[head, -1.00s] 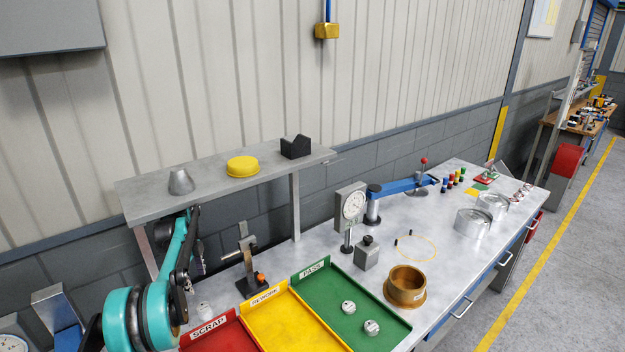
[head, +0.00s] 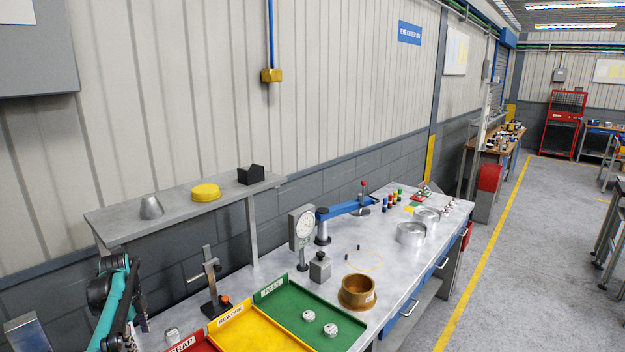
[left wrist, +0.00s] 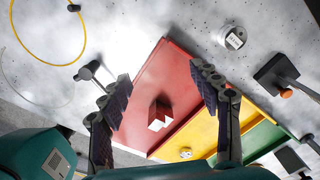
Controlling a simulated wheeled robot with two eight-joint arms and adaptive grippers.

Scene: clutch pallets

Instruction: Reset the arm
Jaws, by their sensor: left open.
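My left arm is teal and black and comes in at the lower left of the head view. Its gripper (left wrist: 160,88) shows in the left wrist view with its two dark padded fingers spread apart and nothing between them. It hangs above the bench, over the red SCRAP tray (left wrist: 178,70). Two small silver labelled parts (head: 309,316) (head: 331,330) lie in the green tray. My right gripper is in no view.
A grey shelf (head: 225,192) stands above the bench's back left. A dial gauge (head: 302,228), a brass-coloured ring (head: 358,291) and silver cylinders (head: 411,233) stand on the bench. A silver labelled part (left wrist: 232,37) lies near the red tray. The aisle floor at right is open.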

